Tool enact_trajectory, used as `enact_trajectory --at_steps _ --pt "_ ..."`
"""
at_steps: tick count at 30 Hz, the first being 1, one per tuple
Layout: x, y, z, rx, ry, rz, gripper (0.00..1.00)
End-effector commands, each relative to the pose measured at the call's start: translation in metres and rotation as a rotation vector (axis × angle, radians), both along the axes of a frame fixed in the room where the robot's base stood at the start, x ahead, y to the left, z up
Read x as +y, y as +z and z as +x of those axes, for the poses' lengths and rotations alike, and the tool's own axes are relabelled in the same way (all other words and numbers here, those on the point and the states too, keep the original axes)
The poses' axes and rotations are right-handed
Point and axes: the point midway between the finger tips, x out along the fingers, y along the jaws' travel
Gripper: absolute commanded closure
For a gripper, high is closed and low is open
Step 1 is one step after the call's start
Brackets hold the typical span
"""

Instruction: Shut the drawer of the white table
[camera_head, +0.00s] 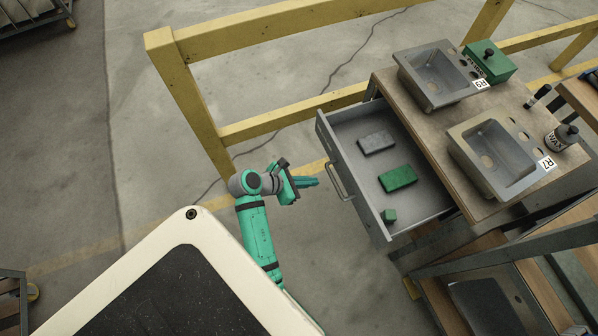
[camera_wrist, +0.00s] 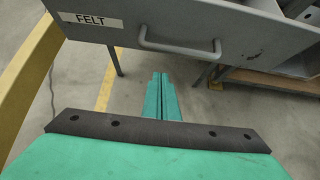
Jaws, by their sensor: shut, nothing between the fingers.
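A grey drawer (camera_head: 352,182) stands pulled open from a table with a brown top (camera_head: 430,118); I see no white table. In the drawer lie a grey block (camera_head: 376,142), a green block (camera_head: 397,178) and a small green piece (camera_head: 388,215). Its front has a bar handle (camera_head: 337,181). In the wrist view the drawer front (camera_wrist: 240,35) bears a FELT label (camera_wrist: 86,19), and the handle (camera_wrist: 180,48) shows above the fingers. My gripper (camera_head: 315,182) is shut and empty, just left of the handle; the fingertips (camera_wrist: 160,78) appear apart from it.
Two grey sinks (camera_head: 432,82) (camera_head: 485,165), a green box (camera_head: 490,62) and a dark-capped bottle (camera_head: 562,138) stand on the tabletop. A yellow rail (camera_head: 280,122) runs behind my arm. A lower rack (camera_head: 490,305) stands at the lower right.

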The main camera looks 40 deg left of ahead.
Motion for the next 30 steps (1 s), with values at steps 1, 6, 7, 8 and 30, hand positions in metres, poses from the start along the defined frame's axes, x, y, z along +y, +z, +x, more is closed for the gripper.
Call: enact_trajectory --at_steps 1,6,7,8,30 --pt "-0.003 0.004 0.009 -0.004 -0.004 0.005 1.0" --pt "-0.01 0.008 0.025 -0.004 -0.002 0.003 1.0" --pt "-0.01 0.008 0.027 -0.004 -0.002 0.004 1.0" --pt "-0.011 0.008 0.028 -0.003 -0.001 0.003 1.0" --pt "-0.018 0.01 0.051 -0.005 0.002 0.004 1.0"
